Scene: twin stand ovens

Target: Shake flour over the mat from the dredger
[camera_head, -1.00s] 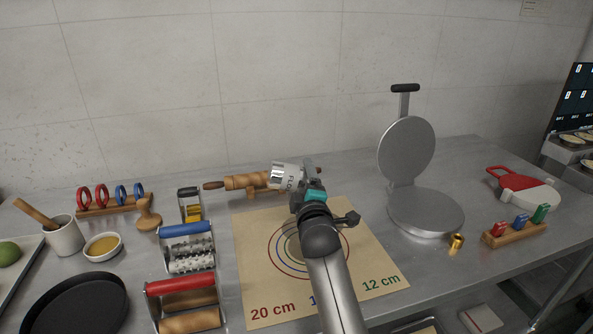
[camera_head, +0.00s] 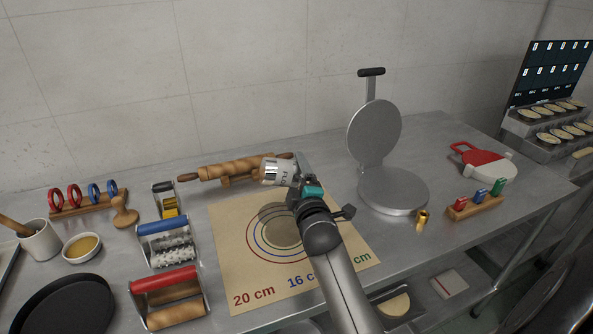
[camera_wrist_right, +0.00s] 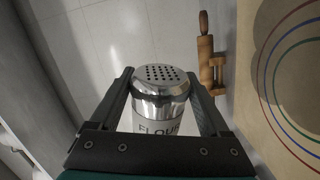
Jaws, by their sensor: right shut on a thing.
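My right gripper (camera_head: 301,178) is shut on the flour dredger (camera_head: 276,171), a silver shaker with a "FLOUR" label. In the right wrist view the dredger (camera_wrist_right: 161,92) sits between the two fingers, its perforated lid showing. In the head view it is tipped on its side, lid end to the left, above the far part of the mat (camera_head: 232,270). The tan mat has coloured rings and size labels, and a shadow falls on its rings. I see no falling flour. My left gripper is not in view.
A rolling pin (camera_head: 222,170) lies on a stand behind the mat. Left are a blue-handled roller (camera_head: 163,226), a red-handled roller (camera_head: 165,280) and a black pan (camera_head: 62,305). Right are an open metal press (camera_head: 393,190), a brass piece (camera_head: 422,220) and a coloured-block rack (camera_head: 476,205).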

